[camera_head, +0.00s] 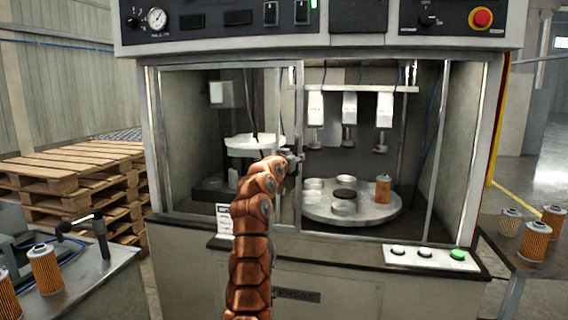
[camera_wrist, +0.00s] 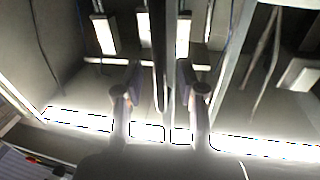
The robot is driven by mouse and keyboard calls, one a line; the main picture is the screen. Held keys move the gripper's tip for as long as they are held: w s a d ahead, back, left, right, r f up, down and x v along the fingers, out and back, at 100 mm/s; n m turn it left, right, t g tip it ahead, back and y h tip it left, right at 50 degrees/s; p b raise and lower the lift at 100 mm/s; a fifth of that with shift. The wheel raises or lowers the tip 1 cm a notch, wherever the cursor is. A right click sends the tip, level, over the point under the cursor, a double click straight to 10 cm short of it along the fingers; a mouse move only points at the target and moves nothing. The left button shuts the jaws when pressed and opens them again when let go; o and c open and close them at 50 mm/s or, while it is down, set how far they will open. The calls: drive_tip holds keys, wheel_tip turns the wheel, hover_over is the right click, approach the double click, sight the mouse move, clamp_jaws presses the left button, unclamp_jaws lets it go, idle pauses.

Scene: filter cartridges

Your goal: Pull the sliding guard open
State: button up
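The sliding guard (camera_head: 299,100) is a clear, metal-framed panel at the front of the press cabinet. Upright frame bars stand near the middle of the opening; I cannot tell exactly how far the guard is slid. My gripper (camera_head: 296,160) is at these middle uprights in the head view, at about mid-height, with its fingers small and partly hidden by my arm. In the wrist view my gripper (camera_wrist: 162,95) has its two fingers apart, with a thin dark upright bar (camera_wrist: 161,50) showing between them. I see no finger clearly touching it.
Inside are a round turntable (camera_head: 350,214) with an orange filter cartridge (camera_head: 383,190) and several white press heads above. A button panel (camera_head: 430,257) sits at the front right. Side tables with cartridges stand left and right. Wooden pallets (camera_head: 75,175) are stacked behind left.

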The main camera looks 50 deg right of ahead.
drive_tip(key=v, duration=1)
idle(0.5)
drive_tip(key=shift+r, duration=0.15)
idle(0.7)
